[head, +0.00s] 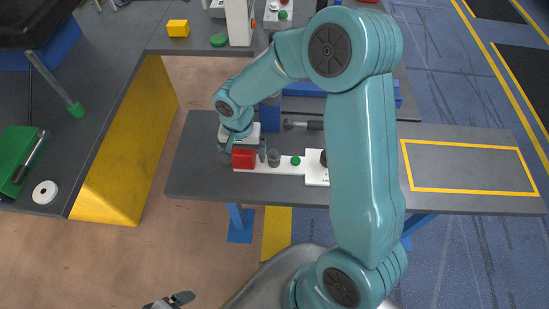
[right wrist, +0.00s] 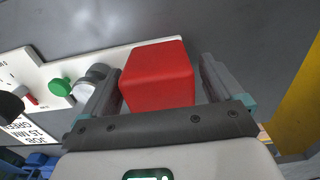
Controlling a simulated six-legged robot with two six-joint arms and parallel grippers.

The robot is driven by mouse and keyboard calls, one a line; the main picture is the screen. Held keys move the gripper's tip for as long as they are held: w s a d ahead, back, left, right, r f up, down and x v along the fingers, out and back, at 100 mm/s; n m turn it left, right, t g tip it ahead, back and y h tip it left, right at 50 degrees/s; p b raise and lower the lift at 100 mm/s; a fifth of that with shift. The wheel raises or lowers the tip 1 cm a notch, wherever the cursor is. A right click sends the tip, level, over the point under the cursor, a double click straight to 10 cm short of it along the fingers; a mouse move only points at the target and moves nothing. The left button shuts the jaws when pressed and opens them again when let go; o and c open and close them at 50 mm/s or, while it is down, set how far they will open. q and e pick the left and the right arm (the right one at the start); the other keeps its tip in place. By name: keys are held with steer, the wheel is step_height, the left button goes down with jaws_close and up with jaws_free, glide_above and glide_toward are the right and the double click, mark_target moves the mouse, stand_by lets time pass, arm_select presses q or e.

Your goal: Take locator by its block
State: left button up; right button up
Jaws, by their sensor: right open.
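The locator (head: 284,166) is a long white plate lying on the grey bench, with a red block (head: 244,160) at its left end. A grey round post and a green knob (head: 295,160) stand along it. In the right wrist view the red block (right wrist: 158,78) sits between the two fingers of my right gripper (right wrist: 161,66), with a gap at the right finger. My right gripper (head: 246,150) is open at the block in the head view. My right arm hides the locator's right part. Part of my left gripper (head: 170,300) shows at the bottom edge, too cut off to judge.
The bench (head: 450,201) has an empty yellow-outlined area (head: 470,167) at its right. A dark table with a yellow side panel (head: 125,145) stands left, carrying a white ring (head: 45,191) and a green box (head: 18,155). Blue parts lie behind the locator.

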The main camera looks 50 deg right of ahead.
steer(key=shift+d+f, duration=0.1)
steer(key=shift+f, duration=0.5)
steer(key=c, duration=1.4)
steer(key=shift+r, duration=0.15)
